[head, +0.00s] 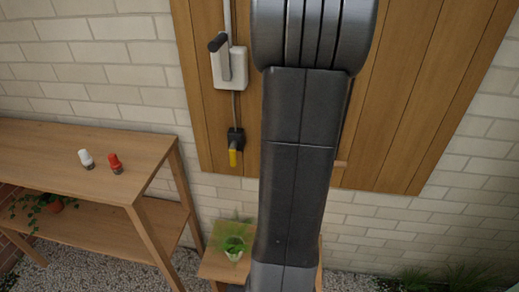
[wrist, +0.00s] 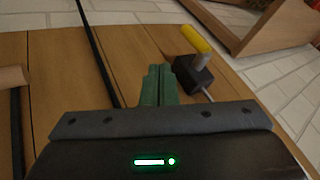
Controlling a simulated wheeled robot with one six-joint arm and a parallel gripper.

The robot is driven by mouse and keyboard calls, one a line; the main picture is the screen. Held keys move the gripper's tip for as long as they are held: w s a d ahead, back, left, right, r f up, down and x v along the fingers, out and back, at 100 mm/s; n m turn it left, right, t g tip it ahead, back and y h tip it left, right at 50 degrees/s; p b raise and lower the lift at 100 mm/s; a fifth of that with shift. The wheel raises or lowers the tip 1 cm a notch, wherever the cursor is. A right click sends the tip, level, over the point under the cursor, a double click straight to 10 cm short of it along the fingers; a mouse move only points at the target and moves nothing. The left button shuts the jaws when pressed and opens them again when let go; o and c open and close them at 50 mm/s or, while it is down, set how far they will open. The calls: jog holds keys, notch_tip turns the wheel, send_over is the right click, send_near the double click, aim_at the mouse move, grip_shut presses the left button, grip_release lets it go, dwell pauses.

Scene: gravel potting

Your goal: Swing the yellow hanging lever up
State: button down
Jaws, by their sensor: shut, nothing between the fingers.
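The yellow lever (head: 233,157) hangs down from a small black box (head: 236,136) on the wooden wall panel. In the wrist view the yellow lever (wrist: 194,38) points away from the black box (wrist: 194,74), up and to the left in the picture, with a pale metal stem between. My gripper (wrist: 159,72) shows as two green fingers, closed together and empty. In that picture they are just left of the black box, and a small gap shows between them and the lever. My arm hides the gripper in the head view.
A grey switch box (head: 232,70) with a dark-tipped handle is above on the panel (head: 410,90). A wooden bench (head: 80,155) at left holds a white and a red-orange small item. A low stand with a potted plant (head: 234,245) is below the lever.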

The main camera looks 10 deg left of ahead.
aim_at(234, 154)
jog(key=w+a+f+p, duration=0.1)
jog(key=w+a+f, duration=0.1)
jog(key=a+f, duration=0.5)
jog(key=shift+a, duration=0.75)
jog(key=shift+f+b, duration=0.25)
jog(key=shift+b, duration=0.5)
jog(key=shift+r+y, duration=0.1)
jog(key=shift+y, duration=0.2)
